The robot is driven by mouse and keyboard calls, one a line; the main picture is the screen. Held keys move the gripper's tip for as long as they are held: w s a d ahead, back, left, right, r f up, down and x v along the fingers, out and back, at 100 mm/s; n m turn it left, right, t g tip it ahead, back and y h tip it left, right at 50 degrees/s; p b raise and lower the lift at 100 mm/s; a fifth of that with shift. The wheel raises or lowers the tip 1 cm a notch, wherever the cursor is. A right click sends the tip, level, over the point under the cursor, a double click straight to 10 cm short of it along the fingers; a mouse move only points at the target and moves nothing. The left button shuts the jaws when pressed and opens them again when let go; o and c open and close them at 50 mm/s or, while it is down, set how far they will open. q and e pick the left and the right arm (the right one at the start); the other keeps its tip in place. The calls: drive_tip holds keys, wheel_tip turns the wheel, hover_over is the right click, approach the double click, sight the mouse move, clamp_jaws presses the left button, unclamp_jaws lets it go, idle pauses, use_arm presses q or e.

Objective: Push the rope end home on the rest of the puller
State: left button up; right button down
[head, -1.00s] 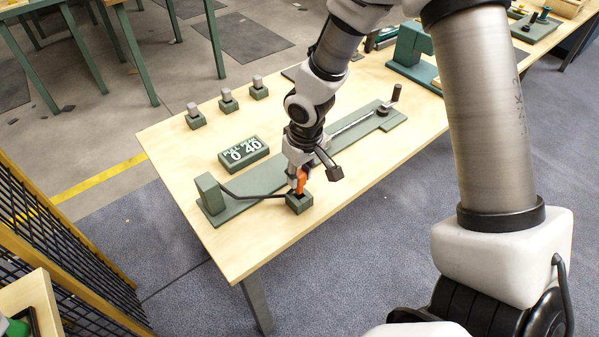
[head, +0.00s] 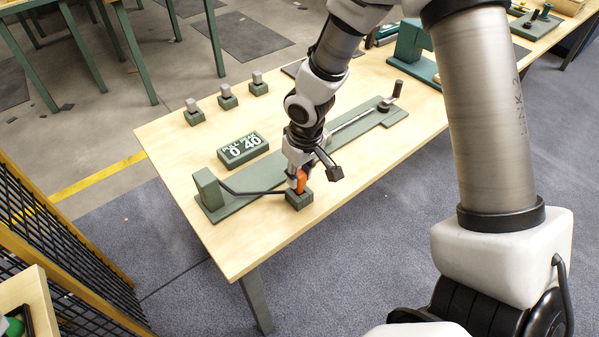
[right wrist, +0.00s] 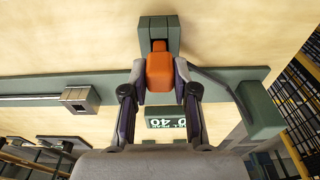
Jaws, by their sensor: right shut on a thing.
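My right gripper (head: 300,181) is shut on the orange rope end (head: 302,182), which is upright at the green rest (head: 299,201) near the table's front edge. In the right wrist view the orange rope end (right wrist: 160,70) sits between both fingers, against the slotted green rest (right wrist: 158,32). Whether it is fully seated cannot be told. The dark rope (head: 255,192) runs from the post (head: 207,188) of the puller (head: 236,203) to the rope end. My left gripper is not in view.
A display (head: 243,148) reading 0 and 40 stands behind the puller. Several small green blocks with grey tops (head: 228,96) line the far side. The puller's crank (head: 397,90) stands at its right end. The table's front left is clear.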

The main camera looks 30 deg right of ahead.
drive_tip(key=shift+f+b, duration=1.1)
drive_tip(key=shift+f, duration=0.1)
drive_tip(key=c, duration=0.8)
unclamp_jaws()
drive_tip(key=shift+r, duration=0.1)
drive_tip(key=r, duration=0.4)
drive_tip(key=s+r, duration=0.1)
drive_tip(key=r, duration=0.6)
drive_tip(key=shift+s+r, duration=0.25)
drive_tip(key=shift+r, duration=0.1)
drive_tip(key=shift+d+f, duration=0.1)
